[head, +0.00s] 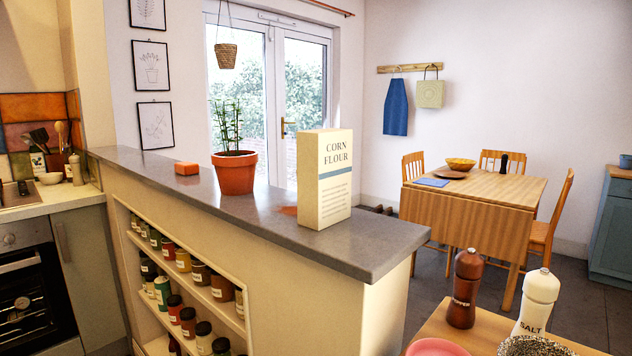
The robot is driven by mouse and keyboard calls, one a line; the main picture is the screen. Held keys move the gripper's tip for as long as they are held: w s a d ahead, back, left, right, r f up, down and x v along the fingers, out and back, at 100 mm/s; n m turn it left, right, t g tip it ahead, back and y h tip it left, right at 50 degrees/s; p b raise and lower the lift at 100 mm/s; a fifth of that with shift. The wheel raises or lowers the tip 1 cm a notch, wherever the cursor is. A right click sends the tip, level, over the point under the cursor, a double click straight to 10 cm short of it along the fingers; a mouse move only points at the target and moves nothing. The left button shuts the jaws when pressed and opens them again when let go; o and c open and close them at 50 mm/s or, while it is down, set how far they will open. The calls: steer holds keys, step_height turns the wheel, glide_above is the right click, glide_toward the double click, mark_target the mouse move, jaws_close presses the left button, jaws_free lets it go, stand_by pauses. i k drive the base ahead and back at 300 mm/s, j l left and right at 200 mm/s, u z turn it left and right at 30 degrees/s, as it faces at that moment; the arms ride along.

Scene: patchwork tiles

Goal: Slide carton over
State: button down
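A cream carton labelled "CORN FLOUR" (325,178) stands upright on the grey counter top (375,243) of the half-wall, towards its near right end. Its printed front faces right and a blue band crosses that face. A terracotta pot with a green plant (235,172) stands to its left, apart from it. A flat orange-brown patch (288,210) shows on the counter just left of the carton's base. My gripper does not show in the head view.
A small orange block (187,168) lies farther along the counter. Below are shelves of jars (188,318). A pepper mill (464,288) and salt mill (537,302) stand on a wooden surface at the lower right. The counter right of the carton is clear up to its edge.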

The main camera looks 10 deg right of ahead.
mark_target(324, 155)
steer(key=i+j+z, duration=0.35)
steer(key=j, duration=0.3)
steer(key=i+j+z, duration=0.15)
steer(key=j, duration=0.25)
steer(key=i+j+z, duration=0.2)
steer(key=j, duration=0.15)
steer(key=i, duration=0.3)
